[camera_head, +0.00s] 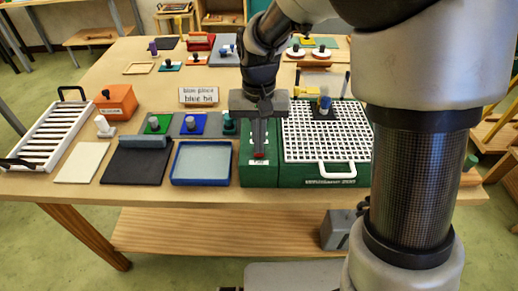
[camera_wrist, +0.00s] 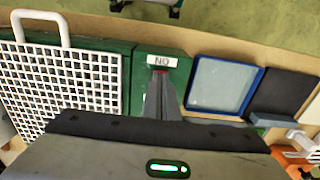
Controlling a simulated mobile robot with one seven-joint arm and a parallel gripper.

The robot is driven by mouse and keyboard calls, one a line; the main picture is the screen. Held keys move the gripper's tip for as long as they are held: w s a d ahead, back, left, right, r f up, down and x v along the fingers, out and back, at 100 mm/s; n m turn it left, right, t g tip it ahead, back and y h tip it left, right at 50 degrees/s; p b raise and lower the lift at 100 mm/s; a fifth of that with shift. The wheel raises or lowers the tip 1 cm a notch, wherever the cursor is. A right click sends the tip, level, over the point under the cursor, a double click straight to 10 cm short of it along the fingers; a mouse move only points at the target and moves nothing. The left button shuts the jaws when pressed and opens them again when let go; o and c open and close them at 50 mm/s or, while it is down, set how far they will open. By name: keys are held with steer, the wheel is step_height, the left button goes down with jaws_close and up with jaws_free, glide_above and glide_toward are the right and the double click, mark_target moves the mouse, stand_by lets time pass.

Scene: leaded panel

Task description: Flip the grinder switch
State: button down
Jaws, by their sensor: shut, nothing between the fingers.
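The grinder is a green box with a white grid top (camera_head: 325,135) at the front of the table; the grid also shows in the wrist view (camera_wrist: 70,85). Its narrow left section (camera_head: 246,172) carries a small white label, which reads upside down as "ON" in the wrist view (camera_wrist: 165,60). A small red piece, apparently the switch, shows beside the label in the head view (camera_head: 259,155). My gripper (camera_head: 259,146) is shut and empty, pointing down over this section. Its fingertips (camera_wrist: 163,78) hide most of the switch; whether they touch it, I cannot tell.
A blue-rimmed tray (camera_head: 201,183) and a dark mat (camera_head: 136,168) lie left of the grinder. A white handle (camera_head: 337,171) sticks out at the grid's front.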

steer(key=shift+f+b, duration=0.3)
steer(key=shift+f, duration=0.2)
step_height(320, 180, up, 7)
steer(key=p, duration=0.5)
stand_by(0.5)
stand_by(0.3)
steer(key=s+d+r+t, duration=0.5)
steer(key=s+d+r, duration=0.7)
steer(key=s+r, duration=0.2)
steer(key=s+p, duration=0.1)
steer(key=s, duration=0.1)
steer(key=shift+s+d+r+t, duration=0.2)
steer(key=shift+s+d+t, duration=0.05)
steer(key=shift+s+t, duration=0.05)
